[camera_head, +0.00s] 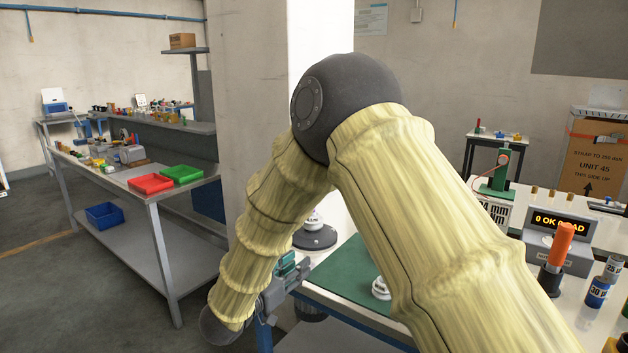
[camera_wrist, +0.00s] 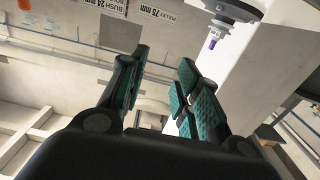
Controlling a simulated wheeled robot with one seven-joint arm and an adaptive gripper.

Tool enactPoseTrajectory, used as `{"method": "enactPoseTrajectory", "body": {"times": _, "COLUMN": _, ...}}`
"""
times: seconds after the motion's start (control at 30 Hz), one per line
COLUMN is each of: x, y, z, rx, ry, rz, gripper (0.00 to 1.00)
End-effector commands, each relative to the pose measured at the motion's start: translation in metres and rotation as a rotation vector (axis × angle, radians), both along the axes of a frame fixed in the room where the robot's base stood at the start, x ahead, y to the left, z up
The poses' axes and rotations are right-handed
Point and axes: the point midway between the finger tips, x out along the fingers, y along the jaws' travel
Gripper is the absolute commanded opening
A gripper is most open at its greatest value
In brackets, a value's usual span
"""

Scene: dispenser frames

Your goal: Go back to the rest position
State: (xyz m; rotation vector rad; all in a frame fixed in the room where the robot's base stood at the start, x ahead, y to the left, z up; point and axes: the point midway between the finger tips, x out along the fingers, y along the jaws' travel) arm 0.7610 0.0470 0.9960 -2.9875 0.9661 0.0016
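My gripper (camera_head: 284,272) is in the lower middle of the head view, beside the left edge of the bench with the green mat (camera_head: 350,262). My bent arm, in a pale yellow cover, fills the middle of that view and hides part of the bench. In the wrist view my gripper's teal-padded fingers (camera_wrist: 164,65) stand apart with nothing held between them. The wrist camera looks past them at a wall and a pale pillar.
A white fitting (camera_head: 381,288) sits on the mat, and a dark round stand (camera_head: 315,238) is behind my arm. An orange-handled tool (camera_head: 560,245) and a counter display (camera_head: 562,225) stand at right. A shelved bench with red (camera_head: 150,183) and green trays is at left.

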Motion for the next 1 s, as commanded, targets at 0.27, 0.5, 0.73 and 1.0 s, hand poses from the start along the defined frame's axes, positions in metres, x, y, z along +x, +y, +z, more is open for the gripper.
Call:
{"method": "enactPoseTrajectory", "body": {"times": 0.27, "x": 0.005, "y": -0.03, "z": -0.047, "rx": 0.012, "ry": 0.074, "rz": 0.071, "gripper": 0.32}}
{"method": "enactPoseTrajectory", "body": {"times": 0.5, "x": 0.002, "y": -0.058, "z": -0.099, "rx": 0.03, "ry": 0.166, "rz": 0.151, "gripper": 0.32}}
{"method": "enactPoseTrajectory", "body": {"times": 0.73, "x": -0.019, "y": -0.095, "z": -0.175, "rx": 0.07, "ry": 0.323, "rz": 0.253, "gripper": 0.32}}
{"method": "enactPoseTrajectory", "body": {"times": 1.0, "x": -0.082, "y": -0.144, "z": -0.276, "rx": 0.147, "ry": 0.574, "rz": 0.366, "gripper": 0.32}}
